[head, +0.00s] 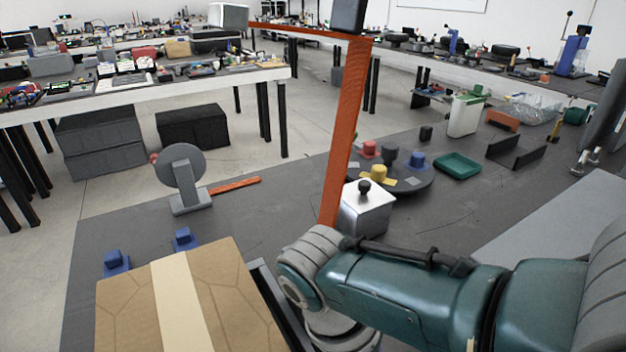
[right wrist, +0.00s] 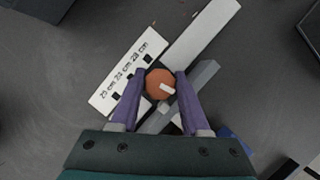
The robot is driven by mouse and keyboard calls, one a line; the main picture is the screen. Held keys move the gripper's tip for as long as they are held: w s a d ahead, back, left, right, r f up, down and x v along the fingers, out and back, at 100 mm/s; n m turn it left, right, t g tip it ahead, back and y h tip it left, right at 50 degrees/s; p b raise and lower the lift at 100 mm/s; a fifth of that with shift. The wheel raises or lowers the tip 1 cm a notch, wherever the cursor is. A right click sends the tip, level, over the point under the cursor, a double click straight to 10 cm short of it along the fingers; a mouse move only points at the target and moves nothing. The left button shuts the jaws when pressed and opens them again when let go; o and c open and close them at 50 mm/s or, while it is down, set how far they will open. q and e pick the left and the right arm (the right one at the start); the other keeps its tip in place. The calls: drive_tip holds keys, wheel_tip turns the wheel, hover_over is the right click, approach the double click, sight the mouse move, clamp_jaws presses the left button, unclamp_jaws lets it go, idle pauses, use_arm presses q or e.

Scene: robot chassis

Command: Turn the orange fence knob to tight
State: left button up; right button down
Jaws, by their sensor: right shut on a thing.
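The orange knob (right wrist: 158,83) shows in the right wrist view, round, with a white mark on its top pointing to the lower right. My right gripper (right wrist: 161,76) has its two purple fingers shut on the knob, one on each side. Next to the knob lies a white scale plate (right wrist: 128,76) with centimetre labels and small black marks. A pale grey bar (right wrist: 203,32) runs from the knob to the upper right, and a darker grey bar (right wrist: 196,88) lies below it. The head view shows my right arm, but the knob and fingers are hidden there. My left gripper is not in view.
In the head view, a cardboard box (head: 225,300) stands front left and a tall orange post (head: 345,130) rises mid-table. Behind are a metal box with a black knob (head: 365,215), a grey disc stand (head: 182,168) and a green tray (head: 458,166).

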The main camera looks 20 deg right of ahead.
drive_tip(key=shift+c, duration=2)
unclamp_jaws()
